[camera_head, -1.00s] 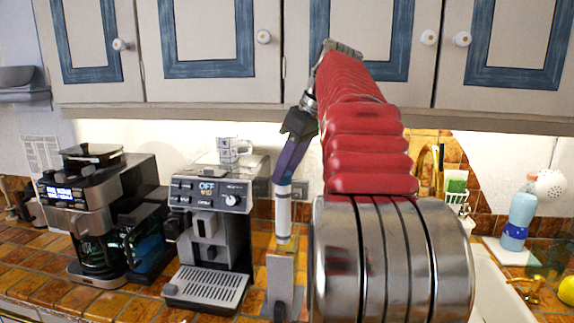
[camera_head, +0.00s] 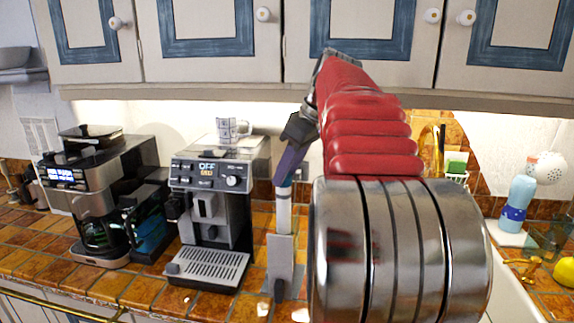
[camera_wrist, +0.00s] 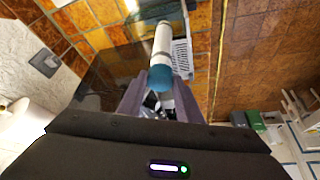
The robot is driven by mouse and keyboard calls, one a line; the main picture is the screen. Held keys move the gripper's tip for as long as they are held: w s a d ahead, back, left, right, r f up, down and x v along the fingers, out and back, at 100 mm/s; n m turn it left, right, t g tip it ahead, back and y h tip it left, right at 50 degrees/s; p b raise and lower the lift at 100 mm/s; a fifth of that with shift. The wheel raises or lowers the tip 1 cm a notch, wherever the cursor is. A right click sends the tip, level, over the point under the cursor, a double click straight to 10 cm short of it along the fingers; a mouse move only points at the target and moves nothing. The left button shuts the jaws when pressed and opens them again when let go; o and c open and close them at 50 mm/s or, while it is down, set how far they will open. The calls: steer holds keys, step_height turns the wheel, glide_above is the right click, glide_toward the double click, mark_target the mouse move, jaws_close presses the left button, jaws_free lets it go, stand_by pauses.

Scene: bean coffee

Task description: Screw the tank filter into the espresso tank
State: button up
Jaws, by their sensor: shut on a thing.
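My gripper (camera_head: 286,178) is shut on the tank filter (camera_head: 284,215), a white upright cylinder with a blue top. It also shows in the wrist view (camera_wrist: 161,52), with the blue end (camera_wrist: 160,78) between my fingers. The espresso machine (camera_head: 207,185) stands just left of the filter. A clear, dark-tinted box, seemingly the espresso tank (camera_head: 262,158), sits at its right rear. A dark see-through panel (camera_wrist: 108,75) beside the filter in the wrist view may be the same tank. In the head view, the filter's lower end looks close above a grey block (camera_head: 284,252); contact is unclear.
A patterned cup (camera_head: 233,128) stands on the espresso machine. Another coffee maker (camera_head: 95,200) is at the left. My arm hides the counter's middle. A blue bottle (camera_head: 516,205) and yellow fruit (camera_head: 564,272) are at the right. Cabinets (camera_head: 212,40) hang overhead.

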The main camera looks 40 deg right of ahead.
mark_target(287, 221)
steer(key=shift+f, duration=7.45)
steer(key=shift+a+m+h, duration=0.15)
steer(key=shift+m+h, duration=0.55)
steer(key=shift+m, duration=0.8)
steer(key=shift+a+m+h, duration=0.1)
steer(key=shift+m+h, duration=0.6)
steer(key=shift+m, duration=0.8)
steer(key=o, duration=1.3)
steer(key=shift+f+n, duration=0.1)
steer(key=shift+n, duration=0.2)
